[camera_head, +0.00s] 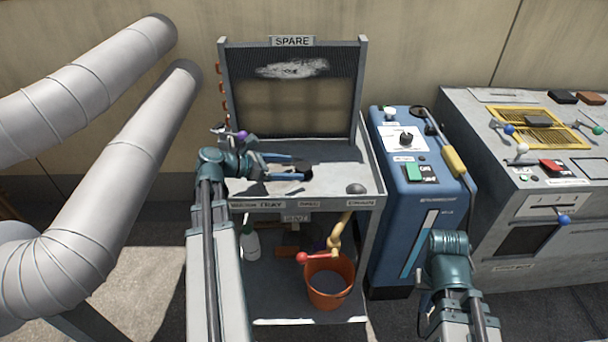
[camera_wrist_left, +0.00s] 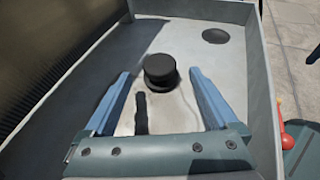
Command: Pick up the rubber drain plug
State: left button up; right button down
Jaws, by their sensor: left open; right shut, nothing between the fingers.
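The rubber drain plug (camera_wrist_left: 161,72) is a black round knob-topped piece on the grey tray of the bench (camera_wrist_left: 75,105). In the head view the plug (camera_head: 305,168) is a dark shape at the fingertips of my left gripper (camera_head: 299,168). In the left wrist view, my left gripper (camera_wrist_left: 160,76) is open, with one blue finger on each side of the plug. Gaps show between the plug and both fingers. My right arm shows at the lower right of the head view, but its gripper fingers do not show.
A dark round spot (camera_head: 355,188), possibly a drain opening, lies near the tray's front right. A finned panel marked SPARE (camera_head: 290,95) stands behind. An orange bucket (camera_head: 330,283) is below. A blue machine (camera_head: 412,195) and a grey console (camera_head: 530,210) stand to the right.

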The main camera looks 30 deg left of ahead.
aim_at(299, 167)
pick_arm(q)
jog(key=shift+b+x, duration=1)
jog(key=shift+x, duration=1.85)
jog(key=shift+r, duration=0.15)
pick_arm(e)
notch_tip(299, 167, down, 2)
pick_arm(q)
grip_shut()
jog(key=shift+r, duration=0.1)
pick_arm(e)
jog(key=shift+r, duration=0.1)
